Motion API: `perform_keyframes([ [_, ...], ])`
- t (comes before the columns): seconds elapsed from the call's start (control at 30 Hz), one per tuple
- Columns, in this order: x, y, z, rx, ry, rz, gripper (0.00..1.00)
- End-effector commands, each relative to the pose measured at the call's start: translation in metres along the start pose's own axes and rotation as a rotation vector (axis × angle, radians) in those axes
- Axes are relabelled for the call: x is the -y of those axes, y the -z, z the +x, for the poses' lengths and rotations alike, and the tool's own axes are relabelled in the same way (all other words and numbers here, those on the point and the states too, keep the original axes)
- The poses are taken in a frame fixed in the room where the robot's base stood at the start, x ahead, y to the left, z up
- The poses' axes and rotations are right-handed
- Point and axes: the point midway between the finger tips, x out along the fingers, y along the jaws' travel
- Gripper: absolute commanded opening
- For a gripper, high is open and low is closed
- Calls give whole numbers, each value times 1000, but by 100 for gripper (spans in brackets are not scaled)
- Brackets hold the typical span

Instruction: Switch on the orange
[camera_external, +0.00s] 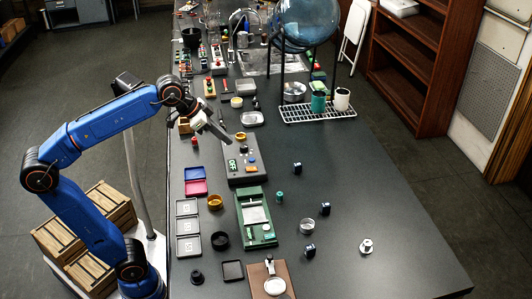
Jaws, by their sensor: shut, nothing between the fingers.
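A dark grey control box (243,177) lies on the long black table. It carries a round orange-yellow knob (240,136) at its far end, a blue button (252,160) and a small orange piece (253,169) on its right side. A green-lettered display (232,165), which seems to read "OFF", is on its left side. My gripper (229,141) is shut and empty, reaching in from the left with its tips pointing down and right. In the picture its tips lie just left of the orange knob; I cannot tell whether they touch the box.
Red and blue trays (195,180) lie left of the box, and a green device (257,218) stands in front of it. A wire rack (318,113) with cups is at the back right. Several small dark-blue parts lie to the right, with bare table between them.

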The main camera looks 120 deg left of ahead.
Motion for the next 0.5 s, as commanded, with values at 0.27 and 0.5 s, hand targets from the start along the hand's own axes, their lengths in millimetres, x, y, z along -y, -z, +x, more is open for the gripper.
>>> perform_keyframes([
  [0.27, 0, 0, 0, 0, 0, 0, 0],
  [0.5, 0, 0, 19, 3, -1, 0, 0],
])
